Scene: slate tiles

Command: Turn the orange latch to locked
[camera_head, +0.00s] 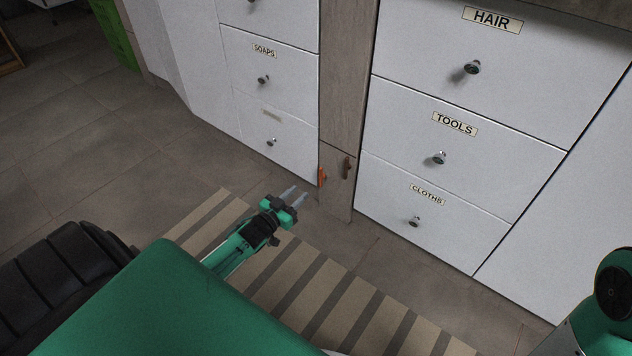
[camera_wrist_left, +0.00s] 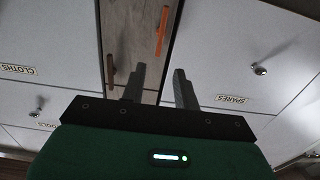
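The orange latch (camera_head: 322,176) is a small bar low on the wooden panel between the two drawer stacks. It stands roughly upright along the panel's left edge. In the left wrist view the latch (camera_wrist_left: 161,31) lies lengthwise ahead of the fingers, near the panel's right edge. My left gripper (camera_head: 294,196) is in front of and a little below the latch, apart from it. Its two fingers (camera_wrist_left: 158,82) are spread with nothing between them. My right arm shows at the lower right of the head view, but its gripper is out of frame.
A brown handle (camera_head: 347,167) sits beside the latch on the wooden panel (camera_head: 344,90). White drawers with round knobs flank the panel, including the cloths drawer (camera_head: 426,205). A striped mat (camera_head: 330,290) lies on the tiled floor. A green crate (camera_head: 115,32) stands at the back left.

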